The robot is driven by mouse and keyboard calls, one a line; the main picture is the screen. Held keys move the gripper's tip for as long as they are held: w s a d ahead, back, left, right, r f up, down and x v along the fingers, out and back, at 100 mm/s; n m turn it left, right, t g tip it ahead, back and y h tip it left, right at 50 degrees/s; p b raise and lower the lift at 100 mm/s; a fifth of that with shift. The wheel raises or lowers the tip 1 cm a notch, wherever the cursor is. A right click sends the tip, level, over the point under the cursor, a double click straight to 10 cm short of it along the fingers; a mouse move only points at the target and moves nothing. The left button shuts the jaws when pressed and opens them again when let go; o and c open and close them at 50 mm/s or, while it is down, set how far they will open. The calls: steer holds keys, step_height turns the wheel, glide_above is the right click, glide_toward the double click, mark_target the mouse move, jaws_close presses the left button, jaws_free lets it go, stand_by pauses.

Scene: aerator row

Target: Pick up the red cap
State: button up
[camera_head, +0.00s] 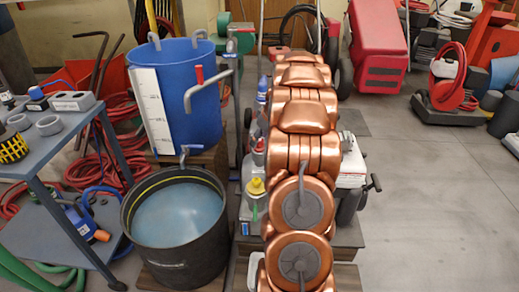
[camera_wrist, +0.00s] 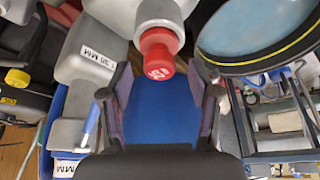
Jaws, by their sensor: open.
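The red cap (camera_wrist: 158,55) is in the wrist view, on the neck of a pale grey bottle (camera_wrist: 138,12) at the top centre. It has pale markings on its end. My gripper (camera_wrist: 162,82) is open, with its two dark fingers spread on either side below the cap. The cap sits just beyond the fingertips, roughly centred between them, and no contact shows. A blue surface fills the space between the fingers. In the head view my copper arm hides the gripper, and I cannot clearly make out the cap there.
A grey block labelled "1.38 MM" (camera_wrist: 88,65) lies left of the gripper. A black tub of water (camera_head: 178,225) and a blue bucket (camera_head: 186,95) stand left of my arm. A blue-grey cart (camera_head: 60,155) is farther left. Bare floor (camera_head: 430,200) lies right.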

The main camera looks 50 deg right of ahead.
steer(key=shift+x, duration=0.9)
steer(key=shift+c, duration=0.4)
jaws_close()
